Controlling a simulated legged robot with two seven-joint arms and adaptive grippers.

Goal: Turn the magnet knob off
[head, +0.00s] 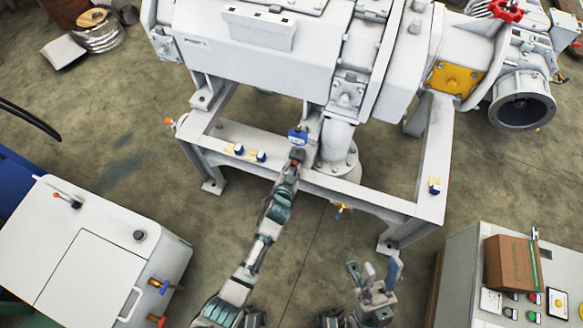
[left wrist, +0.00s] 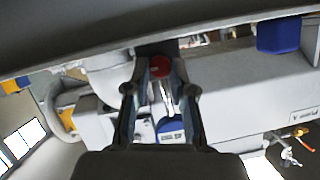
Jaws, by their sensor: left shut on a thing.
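A small red knob (left wrist: 160,68) sits between the fingertips of my left gripper (left wrist: 160,80) in the left wrist view, and the gripper is shut on it. In the head view my left gripper (head: 294,166) is at the front beam of the white machine's frame, with red showing at its tip. A blue block with a pale face (head: 298,137) is just beyond the tip. A blue part (left wrist: 171,131) also shows between the fingers in the wrist view. My right gripper (head: 377,274) is low in the head view, apart from the frame, open and empty.
The white machine (head: 250,60) stands on a pale frame (head: 385,207). Small blue and yellow parts (head: 235,150) sit along the frame. A white cabinet (head: 90,255) is at lower left. A cardboard box (head: 512,262) sits on a control cabinet at lower right. The floor between is clear.

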